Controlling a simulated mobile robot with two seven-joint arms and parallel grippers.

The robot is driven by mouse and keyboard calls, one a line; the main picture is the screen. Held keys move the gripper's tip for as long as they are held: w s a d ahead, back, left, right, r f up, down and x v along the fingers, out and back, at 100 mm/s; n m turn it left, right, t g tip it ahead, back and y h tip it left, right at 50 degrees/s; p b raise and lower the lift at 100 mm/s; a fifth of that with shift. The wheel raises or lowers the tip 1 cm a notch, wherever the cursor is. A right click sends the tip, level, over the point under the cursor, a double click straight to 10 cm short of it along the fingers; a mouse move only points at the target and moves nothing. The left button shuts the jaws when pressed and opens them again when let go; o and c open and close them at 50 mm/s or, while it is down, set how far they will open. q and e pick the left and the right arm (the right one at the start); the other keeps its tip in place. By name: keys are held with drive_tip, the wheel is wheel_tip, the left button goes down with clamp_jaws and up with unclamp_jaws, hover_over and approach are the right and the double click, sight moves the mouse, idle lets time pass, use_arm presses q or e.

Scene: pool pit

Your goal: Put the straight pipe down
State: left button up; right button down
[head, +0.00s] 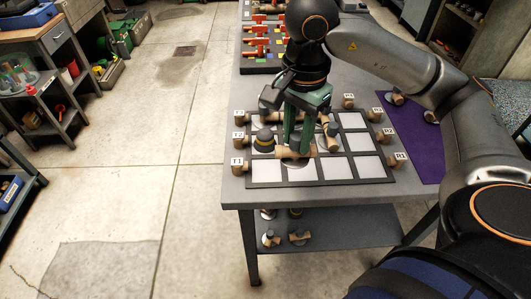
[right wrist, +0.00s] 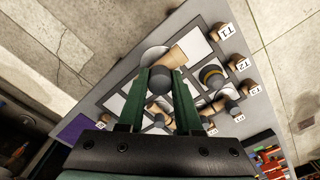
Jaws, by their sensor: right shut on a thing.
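My right gripper (head: 298,152) points down over the front part of the grid board (head: 375,181), its green fingers shut on the straight pipe. The tan pipe (head: 306,152) lies level and crosswise at the fingertips, low over the front cells. Whether it touches the board I cannot tell. In the right wrist view the pipe (right wrist: 190,46) shows past the fingertips (right wrist: 160,78), with a dark grey round end between the fingers. A pale disc shows under it. My left gripper is not in view.
A dark fitting with a yellow band (head: 264,140) stands left of the fingers. Tan fittings with tags such as T1 (head: 239,167) line the board's sides. A purple mat (head: 425,160) lies at the right. Several right-hand cells are bare. Red-handled parts (head: 257,45) stand behind.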

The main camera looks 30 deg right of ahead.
drive_tip(key=w+f, duration=0.2)
drive_tip(key=w+a+f, duration=0.1)
drive_tip(key=w+f, duration=0.1)
drive_tip(key=w+a+f, duration=0.1)
drive_tip(key=w+f, duration=0.1)
drive_tip(key=shift+w+f, duration=0.3)
drive_tip(key=shift+w, duration=0.05)
drive_tip(key=shift+w+f+p, duration=0.15)
drive_tip(key=shift+f+p, duration=0.2)
drive_tip(key=shift+f, duration=1.35)
drive_tip(key=shift+f, duration=0.15)
drive_tip(key=c, duration=0.6)
unclamp_jaws()
wheel_tip(320, 180, up, 12)
drive_tip(key=shift+r, duration=0.15)
